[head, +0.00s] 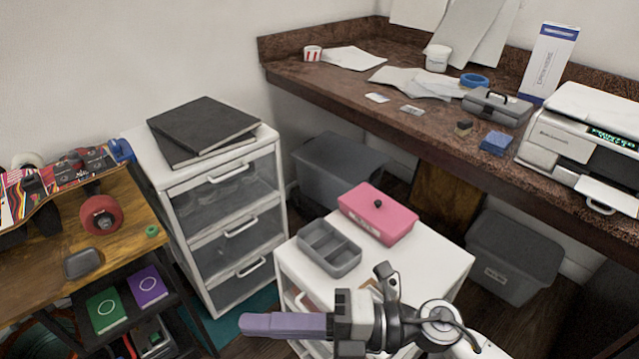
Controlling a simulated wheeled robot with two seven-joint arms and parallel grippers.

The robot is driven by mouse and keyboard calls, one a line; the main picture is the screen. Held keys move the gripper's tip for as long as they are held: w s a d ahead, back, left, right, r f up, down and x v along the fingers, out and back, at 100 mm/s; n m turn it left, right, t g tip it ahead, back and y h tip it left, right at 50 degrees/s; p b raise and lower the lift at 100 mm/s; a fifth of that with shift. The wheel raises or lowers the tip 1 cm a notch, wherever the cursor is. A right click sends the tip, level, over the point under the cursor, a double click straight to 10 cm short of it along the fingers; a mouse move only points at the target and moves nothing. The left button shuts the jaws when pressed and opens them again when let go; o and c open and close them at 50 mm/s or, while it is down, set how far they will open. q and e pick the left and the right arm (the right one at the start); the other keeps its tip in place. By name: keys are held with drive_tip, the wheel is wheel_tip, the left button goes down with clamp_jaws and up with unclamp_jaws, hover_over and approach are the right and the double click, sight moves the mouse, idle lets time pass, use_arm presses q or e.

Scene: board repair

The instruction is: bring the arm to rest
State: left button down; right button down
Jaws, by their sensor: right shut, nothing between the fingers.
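My right gripper (250,324) is at the bottom middle of the head view, with its arm coming in from the lower right. Its long purple-grey fingers point left and lie together, shut, with nothing between them. It shows in front of the near edge of a small white drawer cabinet (438,262) and hides part of it. How high it is above the floor I cannot tell. My left gripper is not in view.
The cabinet bears a grey divided tray (343,268) and a pink box (402,224). A white drawer unit (186,206) with black folders (202,130) stands behind left. A wooden bench (120,225) holds a skateboard (50,184). A brown counter (345,90) with a printer (560,140) runs along the back right.

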drive_tip(key=w+d+m+t+h, duration=0.1)
drive_tip(key=w+d+m+t, duration=0.5)
drive_tip(key=m+t, duration=0.6)
drive_tip(key=w+d+f+m+t+h, duration=0.3)
drive_tip(key=d+f+m+h, duration=0.5)
drive_tip(key=m, duration=0.4)
drive_tip(key=s+d+f+m+g+h, duration=0.3)
drive_tip(key=s+d+f+m, duration=0.2)
drive_tip(key=s+f, duration=0.2)
drive_tip(key=s+d+f+m+g+h, duration=0.3)
drive_tip(key=s+f, duration=0.5)
drive_tip(key=f, duration=0.4)
drive_tip(key=shift+s+d+f+m+g, duration=0.25)
drive_tip(key=shift+d+m+g, duration=0.25)
drive_tip(key=shift+d+m, duration=0.55)
